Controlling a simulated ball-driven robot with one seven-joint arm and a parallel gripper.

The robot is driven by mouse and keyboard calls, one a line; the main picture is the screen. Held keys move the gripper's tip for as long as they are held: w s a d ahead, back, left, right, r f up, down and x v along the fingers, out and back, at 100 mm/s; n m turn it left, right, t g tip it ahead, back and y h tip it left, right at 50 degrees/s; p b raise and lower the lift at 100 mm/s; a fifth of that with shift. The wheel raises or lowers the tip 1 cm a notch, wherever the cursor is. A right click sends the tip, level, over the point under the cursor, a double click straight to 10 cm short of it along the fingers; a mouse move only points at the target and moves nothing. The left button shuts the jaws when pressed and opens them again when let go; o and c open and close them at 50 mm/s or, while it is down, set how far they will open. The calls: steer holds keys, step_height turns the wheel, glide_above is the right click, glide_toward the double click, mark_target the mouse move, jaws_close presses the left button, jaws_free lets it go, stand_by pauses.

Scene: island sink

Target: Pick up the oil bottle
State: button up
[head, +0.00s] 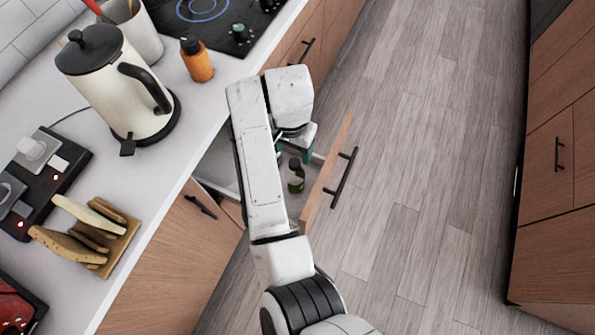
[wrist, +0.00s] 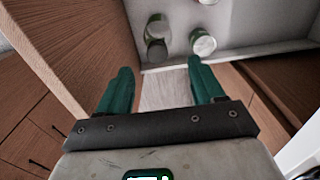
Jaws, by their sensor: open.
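A small dark green bottle (head: 296,175) stands in the open drawer in the head view; I cannot tell for sure that it is the oil bottle. In the wrist view a greenish bottle (wrist: 157,27) and a pale-topped round container (wrist: 202,42) stand in the drawer, beyond my fingertips. My gripper (wrist: 160,66) is open, with two green fingers apart and nothing between them. In the head view my arm hides much of the drawer and most of my gripper.
The open drawer's wooden front (head: 328,172) stands right of my arm. On the counter are a kettle (head: 120,85), an orange bottle (head: 197,60), a toaster-like red item (head: 15,305) and a rack of bread slices (head: 90,235). The floor (head: 420,150) to the right is clear.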

mark_target(295, 162)
steer(key=shift+d+f, duration=0.15)
steer(key=shift+f, duration=2.05)
steer(key=shift+d+f, duration=0.1)
steer(key=shift+f, duration=2.05)
jaws_close()
steer(key=shift+w, duration=0.1)
